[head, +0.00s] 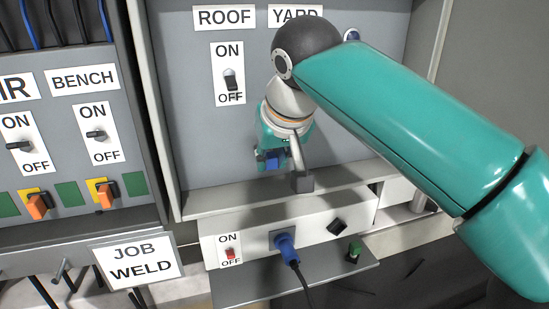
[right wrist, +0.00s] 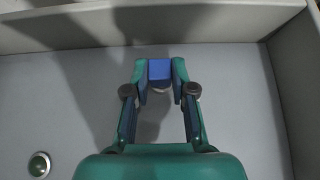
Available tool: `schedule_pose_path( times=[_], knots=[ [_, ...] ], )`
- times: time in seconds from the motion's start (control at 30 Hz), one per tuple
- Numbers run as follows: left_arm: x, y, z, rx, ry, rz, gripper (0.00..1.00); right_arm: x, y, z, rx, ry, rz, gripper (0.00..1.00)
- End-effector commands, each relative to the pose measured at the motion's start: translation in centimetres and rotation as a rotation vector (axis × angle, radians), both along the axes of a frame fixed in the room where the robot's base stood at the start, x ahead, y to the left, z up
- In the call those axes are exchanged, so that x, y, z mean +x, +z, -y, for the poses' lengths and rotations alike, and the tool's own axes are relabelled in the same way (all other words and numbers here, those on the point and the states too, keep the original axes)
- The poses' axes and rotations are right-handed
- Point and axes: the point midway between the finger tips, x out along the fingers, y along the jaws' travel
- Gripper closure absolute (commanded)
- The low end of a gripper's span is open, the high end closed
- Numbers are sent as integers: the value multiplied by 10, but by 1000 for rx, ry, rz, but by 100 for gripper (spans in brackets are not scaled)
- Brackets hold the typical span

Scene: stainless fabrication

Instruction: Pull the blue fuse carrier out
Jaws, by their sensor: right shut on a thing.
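The blue fuse carrier (right wrist: 159,70) is a small blue block between the fingertips of my right gripper (right wrist: 159,76) in the right wrist view. The fingers are shut on it, one on each side. In the head view my right gripper (head: 270,160) is in front of the grey panel, below the YARD label (head: 295,13), and the blue carrier (head: 273,158) shows at its tips. The gripper hides much of it, and I cannot tell whether it still sits in a holder. My left gripper is not in view.
A ROOF switch (head: 231,80) is left of my right gripper. Below is a white box with a red switch (head: 230,253), a blue plug (head: 285,241) with black cable, and a black knob (head: 337,227). Left is a panel with orange-handled switches (head: 38,205). A JOB WELD sign (head: 137,263) hangs below.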

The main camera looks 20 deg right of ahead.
Motion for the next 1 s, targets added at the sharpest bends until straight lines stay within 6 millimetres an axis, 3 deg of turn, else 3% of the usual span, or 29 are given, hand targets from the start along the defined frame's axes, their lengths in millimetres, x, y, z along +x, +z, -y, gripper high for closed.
schedule_pose_path(
  times=[1.0],
  knots=[
    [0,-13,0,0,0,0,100,-26,0,1,-1,-1,0,100]
  ],
)
